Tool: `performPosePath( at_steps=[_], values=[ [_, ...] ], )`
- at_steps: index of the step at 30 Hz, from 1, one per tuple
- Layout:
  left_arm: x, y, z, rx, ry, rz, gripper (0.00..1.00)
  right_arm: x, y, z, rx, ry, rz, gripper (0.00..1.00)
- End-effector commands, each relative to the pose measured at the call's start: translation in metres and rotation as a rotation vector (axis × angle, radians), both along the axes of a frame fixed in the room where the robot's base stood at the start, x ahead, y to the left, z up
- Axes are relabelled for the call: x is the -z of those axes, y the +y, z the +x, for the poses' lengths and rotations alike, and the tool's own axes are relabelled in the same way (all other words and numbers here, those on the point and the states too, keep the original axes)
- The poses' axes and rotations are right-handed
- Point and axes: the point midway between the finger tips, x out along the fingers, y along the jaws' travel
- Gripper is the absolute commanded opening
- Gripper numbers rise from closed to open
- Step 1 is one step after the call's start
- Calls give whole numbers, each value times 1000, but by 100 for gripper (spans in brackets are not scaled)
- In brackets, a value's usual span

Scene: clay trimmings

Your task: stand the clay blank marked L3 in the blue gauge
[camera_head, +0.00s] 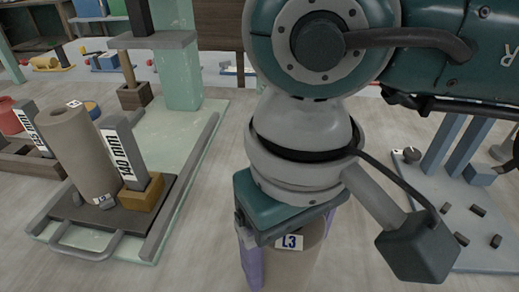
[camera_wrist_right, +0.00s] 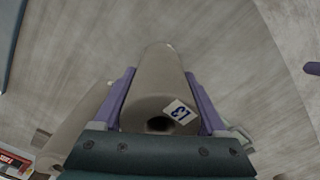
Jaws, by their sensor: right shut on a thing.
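The clay blank marked L3 (camera_head: 297,262) is a grey-brown cylinder with a white label, below my right wrist in the head view. My right gripper (camera_head: 288,250) is shut on it with purple fingers on either side. The right wrist view shows the blank (camera_wrist_right: 160,85) lengthwise between the fingers, with a dark hole in its near end. A blue-grey fixture (camera_head: 480,212) with slanted uprights and short pegs stands at the right and looks like the blue gauge; my arm hides part of it. The held blank is apart from it, to its left. My left gripper is out of view.
Some bare table (camera_head: 205,225) shows between tray and held blank.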

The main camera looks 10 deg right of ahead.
Motion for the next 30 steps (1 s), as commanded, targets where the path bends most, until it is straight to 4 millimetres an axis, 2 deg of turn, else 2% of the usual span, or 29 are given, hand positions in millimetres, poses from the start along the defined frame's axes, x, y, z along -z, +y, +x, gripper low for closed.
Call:
performPosePath(
  at_steps=[14, 15, 21, 30],
  values=[
    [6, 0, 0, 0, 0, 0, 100, 9, 0, 1, 0, -3, 1, 0],
    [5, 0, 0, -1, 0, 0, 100, 8, 0, 0, 0, -1, -1, 78],
    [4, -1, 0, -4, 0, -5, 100, 8, 0, 0, 0, -1, 0, 100],
    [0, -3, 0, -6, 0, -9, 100, 4, 0, 0, 0, -1, 0, 100]
  ],
)
